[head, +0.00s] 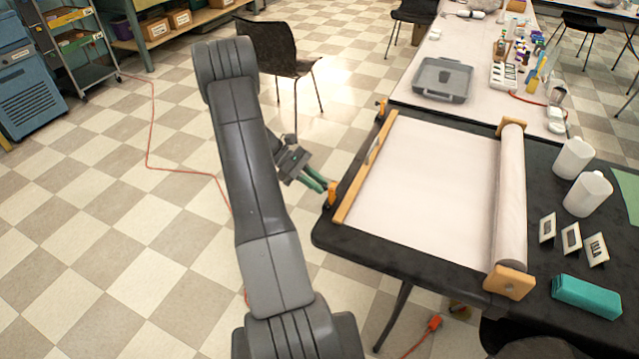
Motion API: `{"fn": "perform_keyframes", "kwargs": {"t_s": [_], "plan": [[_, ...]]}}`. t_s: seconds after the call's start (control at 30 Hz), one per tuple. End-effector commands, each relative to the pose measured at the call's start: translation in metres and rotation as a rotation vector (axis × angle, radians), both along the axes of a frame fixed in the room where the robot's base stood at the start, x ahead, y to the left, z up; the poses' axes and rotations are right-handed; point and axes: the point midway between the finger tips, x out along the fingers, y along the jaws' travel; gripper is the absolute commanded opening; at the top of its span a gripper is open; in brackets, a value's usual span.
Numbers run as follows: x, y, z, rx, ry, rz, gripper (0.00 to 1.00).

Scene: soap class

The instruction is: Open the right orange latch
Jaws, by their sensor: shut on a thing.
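Two orange latches stand at the table's left edge by the wooden bar (366,170) of a paper-roll holder. The far latch (381,106) is at the bar's upper end. The near latch (332,195) is at its lower end, upright at the table edge. My gripper (324,186) reaches in from the left with green fingers, its tips at the near latch. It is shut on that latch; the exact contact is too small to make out. The far latch stands free. Which one is called right is not marked.
A white sheet (430,175) runs to a paper roll (510,195) on the black table (400,257). White cups, small cards and a teal box (586,297) lie to the right. A grey case (443,80) is behind. A black chair (271,50) stands beyond my arm.

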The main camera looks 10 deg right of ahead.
Motion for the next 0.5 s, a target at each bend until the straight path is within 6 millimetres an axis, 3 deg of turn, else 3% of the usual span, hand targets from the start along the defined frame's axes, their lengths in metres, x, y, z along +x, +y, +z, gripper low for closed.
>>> {"fn": "perform_keyframes", "kwargs": {"t_s": [0.5], "plan": [[0.0021, 0.0026, -0.0025, -0.046, 0.03, 0.001, 0.0]]}}
